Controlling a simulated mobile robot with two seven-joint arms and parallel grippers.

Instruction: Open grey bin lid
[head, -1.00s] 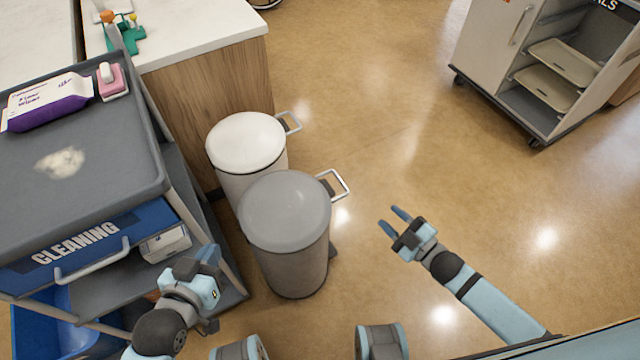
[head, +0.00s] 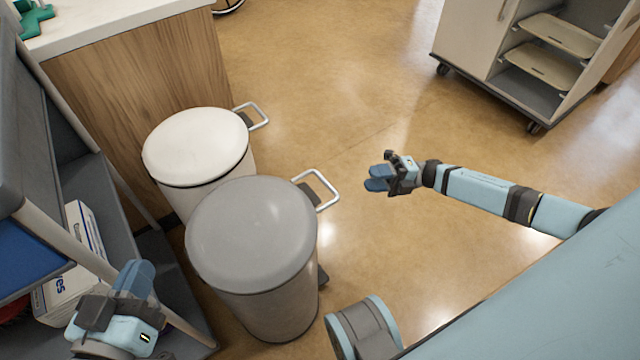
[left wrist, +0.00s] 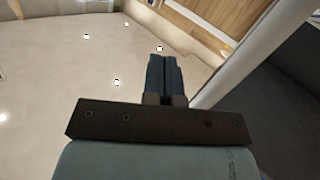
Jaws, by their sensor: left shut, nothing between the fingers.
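The grey bin (head: 265,305) stands on the floor in the middle of the head view, its round grey lid (head: 252,232) shut. A metal loop handle (head: 322,188) sticks out from the lid's far right edge. My right gripper (head: 376,179) is to the right of this handle, apart from it and empty. Its blue fingers point left toward the handle and look close together, but I cannot tell whether they are shut. My left gripper (head: 138,275) is shut and empty, left of the grey bin beside the cart. Its closed fingers also show in the left wrist view (left wrist: 165,75).
A white-lidded bin (head: 197,147) stands just behind the grey bin, its handle (head: 258,116) on the same side. A wooden counter (head: 140,95) is behind it. A grey cart (head: 130,205) with a box (head: 75,280) stands left. A cabinet (head: 500,60) is far right; open floor lies between.

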